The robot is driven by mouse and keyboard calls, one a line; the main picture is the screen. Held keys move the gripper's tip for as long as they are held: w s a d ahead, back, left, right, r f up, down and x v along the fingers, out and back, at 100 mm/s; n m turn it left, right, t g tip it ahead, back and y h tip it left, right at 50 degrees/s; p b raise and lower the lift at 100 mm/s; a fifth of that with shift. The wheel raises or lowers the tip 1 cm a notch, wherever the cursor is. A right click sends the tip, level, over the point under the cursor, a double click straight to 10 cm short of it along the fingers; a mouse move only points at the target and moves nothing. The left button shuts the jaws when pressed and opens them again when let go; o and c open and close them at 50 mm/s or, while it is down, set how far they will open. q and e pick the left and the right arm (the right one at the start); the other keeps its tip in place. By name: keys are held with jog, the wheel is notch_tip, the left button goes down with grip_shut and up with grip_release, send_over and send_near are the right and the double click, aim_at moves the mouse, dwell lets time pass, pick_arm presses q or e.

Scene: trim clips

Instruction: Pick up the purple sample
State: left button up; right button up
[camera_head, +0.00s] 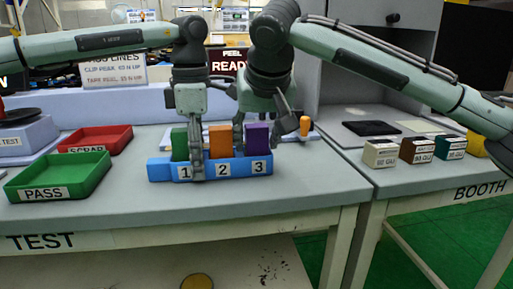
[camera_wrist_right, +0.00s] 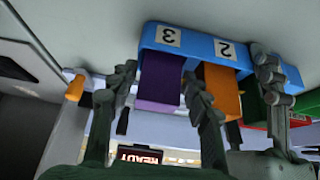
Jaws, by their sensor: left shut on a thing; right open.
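The purple sample (camera_head: 257,139) stands upright in slot 3 of the blue rack (camera_head: 160,170). The orange sample (camera_head: 219,140) is in slot 2 and the green sample (camera_head: 179,143) in slot 1. My right gripper (camera_head: 264,135) is open, with a finger on either side of the purple sample. The right wrist view shows the purple sample (camera_wrist_right: 160,80) between its spread fingertips, with a gap at least on the left. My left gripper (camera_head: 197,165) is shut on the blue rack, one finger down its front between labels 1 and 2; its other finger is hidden.
A green PASS tray (camera_head: 58,190) and a red SCRAP tray (camera_head: 95,148) lie left of the rack. An orange peg (camera_head: 304,125) stands to its right. Several small labelled boxes (camera_head: 416,150) stand on the booth table. The table front is clear.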

jog(key=shift+w+f, duration=0.1)
jog(key=shift+f, duration=0.05)
jog(key=c, duration=0.9)
jog(key=shift+r, duration=0.8)
jog(key=t, duration=0.1)
jog(key=s+t, duration=0.1)
jog(key=s, duration=0.1)
jog(key=shift+d+f+t+y, duration=0.25)
jog(key=shift+t+y, duration=0.15)
notch_tip(320, 180, up, 6)
jog(key=s, duration=0.2)
jog(key=shift+s+d+r+g+h, duration=0.15)
jog(key=shift+s+d+r+g, duration=0.45)
jog(key=shift+s, duration=2.8)
jog(key=shift+s+d+r+g+h, duration=0.1)
jog(key=shift+s+d+g, duration=0.6)
jog(key=shift+s, duration=2.7)
jog(key=shift+s+d+r+g+h, duration=0.25)
jog(key=shift+s+d, duration=0.9)
jog(key=shift+s, duration=2.25)
